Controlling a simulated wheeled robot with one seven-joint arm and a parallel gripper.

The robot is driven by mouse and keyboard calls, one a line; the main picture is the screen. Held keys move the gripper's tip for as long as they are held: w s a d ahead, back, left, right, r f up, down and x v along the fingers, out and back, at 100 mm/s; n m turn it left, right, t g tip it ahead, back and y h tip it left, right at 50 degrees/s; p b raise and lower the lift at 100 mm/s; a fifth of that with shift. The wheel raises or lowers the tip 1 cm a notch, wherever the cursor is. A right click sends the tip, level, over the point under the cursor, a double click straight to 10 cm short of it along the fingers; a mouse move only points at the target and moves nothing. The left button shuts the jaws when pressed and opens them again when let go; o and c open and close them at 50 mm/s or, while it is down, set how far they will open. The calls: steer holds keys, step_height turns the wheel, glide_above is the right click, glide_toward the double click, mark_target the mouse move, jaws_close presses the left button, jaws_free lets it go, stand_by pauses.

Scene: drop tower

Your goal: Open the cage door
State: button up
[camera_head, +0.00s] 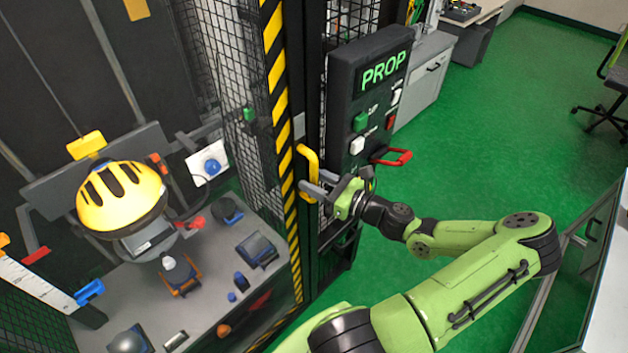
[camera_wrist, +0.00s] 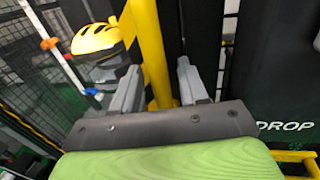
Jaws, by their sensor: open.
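The cage door has a black frame edged with a yellow-and-black striped strip (camera_head: 281,130) and a mesh panel. Its yellow handle (camera_head: 310,158) stands upright beside the strip in the head view. My gripper (camera_head: 313,187) is at the handle's lower part, with its grey fingers pointing toward the door. In the wrist view my gripper (camera_wrist: 159,72) is open, and the yellow handle (camera_wrist: 152,55) shows between the two fingers. I cannot tell whether either finger touches it. The door looks shut.
A dark control panel (camera_head: 376,75) with coloured buttons and a red lever (camera_head: 392,157) stands just right of the door. Inside the cage are a yellow helmet (camera_head: 122,200) and several small parts on a grey plate. Green floor (camera_head: 490,130) is clear to the right.

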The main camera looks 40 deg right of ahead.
steer(key=shift+w, duration=0.3)
steer(key=shift+c, duration=0.3)
jaws_close()
steer(key=shift+s, duration=0.1)
